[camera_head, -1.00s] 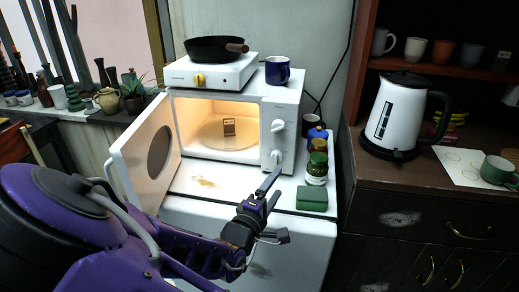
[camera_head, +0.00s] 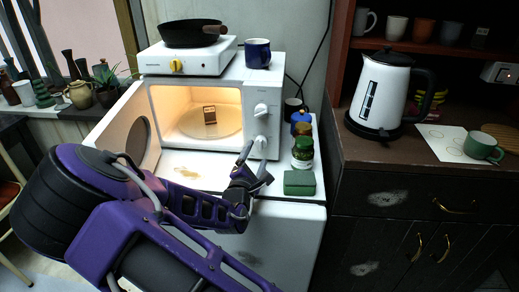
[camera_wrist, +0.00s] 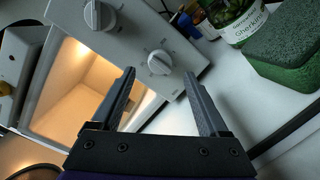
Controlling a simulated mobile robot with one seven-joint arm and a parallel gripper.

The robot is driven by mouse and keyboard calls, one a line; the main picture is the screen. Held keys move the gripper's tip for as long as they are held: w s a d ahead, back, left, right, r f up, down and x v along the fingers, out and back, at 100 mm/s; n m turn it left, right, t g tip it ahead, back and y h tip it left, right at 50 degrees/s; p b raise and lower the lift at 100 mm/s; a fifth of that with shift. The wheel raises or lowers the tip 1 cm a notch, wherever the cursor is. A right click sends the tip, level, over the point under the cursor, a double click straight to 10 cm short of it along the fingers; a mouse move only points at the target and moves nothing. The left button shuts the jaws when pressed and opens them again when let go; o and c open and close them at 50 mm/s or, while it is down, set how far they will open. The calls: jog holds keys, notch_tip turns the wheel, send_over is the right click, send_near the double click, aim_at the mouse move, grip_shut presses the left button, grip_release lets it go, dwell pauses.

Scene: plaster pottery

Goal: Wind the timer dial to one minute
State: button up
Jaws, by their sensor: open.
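The white microwave (camera_head: 220,82) stands with its door (camera_head: 125,130) open and its inside lit. Two white dials sit on its right panel: an upper dial (camera_head: 261,110) and a lower dial (camera_head: 260,142). I cannot read which is the timer. In the wrist view the upper dial (camera_wrist: 99,14) is at the top, and the lower dial (camera_wrist: 160,62) lines up between my fingertips, beyond them. My gripper (camera_head: 256,162) is open and empty, in front of the lower dial and apparently apart from it. Its open fingers also show in the wrist view (camera_wrist: 159,76).
A green sponge (camera_head: 299,183) and a gherkin jar (camera_head: 302,153) stand close right of my gripper. A small brown block (camera_head: 209,115) is on the microwave's turntable. A hotplate (camera_head: 188,58) with a black pan and a blue mug (camera_head: 258,53) sit on top.

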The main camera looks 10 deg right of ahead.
aim_at(260, 146)
jog(key=x, duration=0.5)
grip_shut()
dwell(0.3)
jog(key=shift+m, duration=0.3)
